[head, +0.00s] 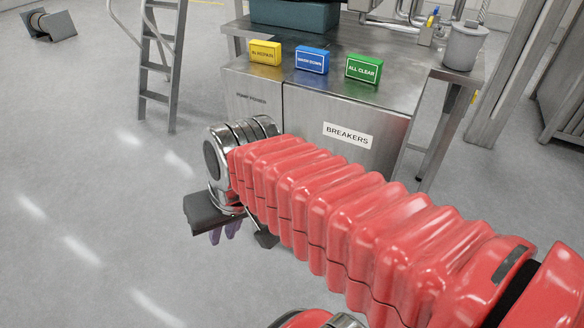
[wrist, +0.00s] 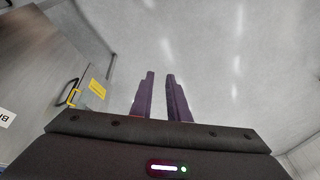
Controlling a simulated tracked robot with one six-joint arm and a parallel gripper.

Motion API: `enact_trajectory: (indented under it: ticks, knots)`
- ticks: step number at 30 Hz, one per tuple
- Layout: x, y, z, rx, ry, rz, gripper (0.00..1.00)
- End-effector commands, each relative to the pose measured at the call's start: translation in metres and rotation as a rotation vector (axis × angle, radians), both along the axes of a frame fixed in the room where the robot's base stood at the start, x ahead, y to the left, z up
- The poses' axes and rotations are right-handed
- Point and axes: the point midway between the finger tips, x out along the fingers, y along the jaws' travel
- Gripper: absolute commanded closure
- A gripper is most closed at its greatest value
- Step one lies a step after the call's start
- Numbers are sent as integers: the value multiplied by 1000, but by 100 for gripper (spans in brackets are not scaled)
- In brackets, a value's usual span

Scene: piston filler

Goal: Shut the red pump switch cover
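No red pump switch cover can be made out in either view. My gripper (head: 224,237) hangs over open floor in front and to the left of the steel cabinet, partly hidden by my wrist in the head view. In the wrist view its two purple fingers (wrist: 160,76) stand apart with bare floor between them. It is open and empty, touching nothing.
The steel cabinet (head: 305,121) carries a BREAKERS label (head: 347,135). Yellow (head: 265,52), blue (head: 312,60) and green (head: 363,69) sign blocks stand on top. A metal pot (head: 463,47) is at right, a ladder (head: 155,70) at left.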

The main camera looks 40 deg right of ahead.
Motion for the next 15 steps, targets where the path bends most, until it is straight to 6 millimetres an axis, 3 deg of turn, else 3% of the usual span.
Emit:
enact_trajectory:
  ticks: [15]
  knots:
    - [40,-16,-45,432,295,-401,85]
